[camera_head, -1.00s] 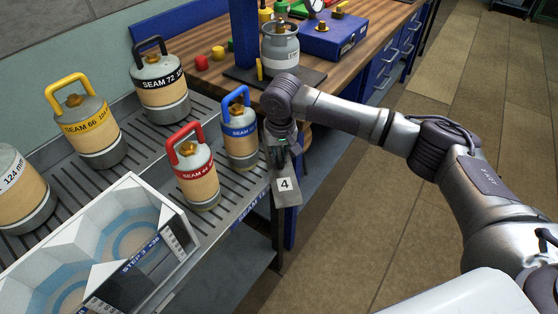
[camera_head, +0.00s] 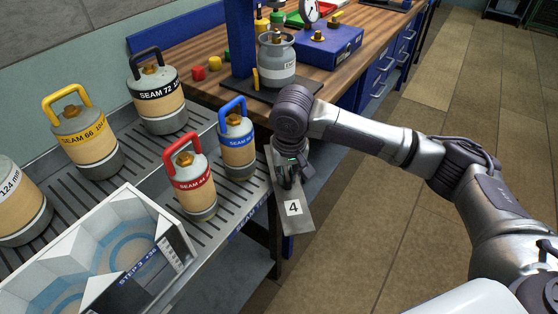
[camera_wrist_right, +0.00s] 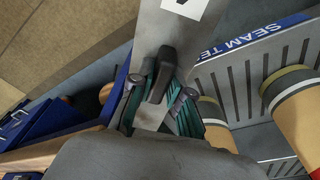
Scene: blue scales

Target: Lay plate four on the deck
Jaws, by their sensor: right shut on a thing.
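Plate four (camera_head: 296,218) is a flat grey metal plate with a white label "4". My right gripper (camera_head: 289,172) is shut on its far end. The plate is held in the air just right of the slatted rack's edge, its labelled end towards me. In the right wrist view, the plate (camera_wrist_right: 172,32) runs up from between the fingers (camera_wrist_right: 162,85), its label cut off at the top. A dark platform (camera_head: 243,86) at the foot of a blue column carries a grey canister (camera_head: 277,62); I cannot tell whether this is the deck. My left gripper is not in view.
The slatted rack (camera_head: 225,205) holds several canisters, with the blue-handled (camera_head: 237,145) and red-handled (camera_head: 190,180) ones nearest the plate. A white open box (camera_head: 178,235) stands at the front left. A blue case (camera_head: 320,45) sits on the wooden bench. Open floor lies right.

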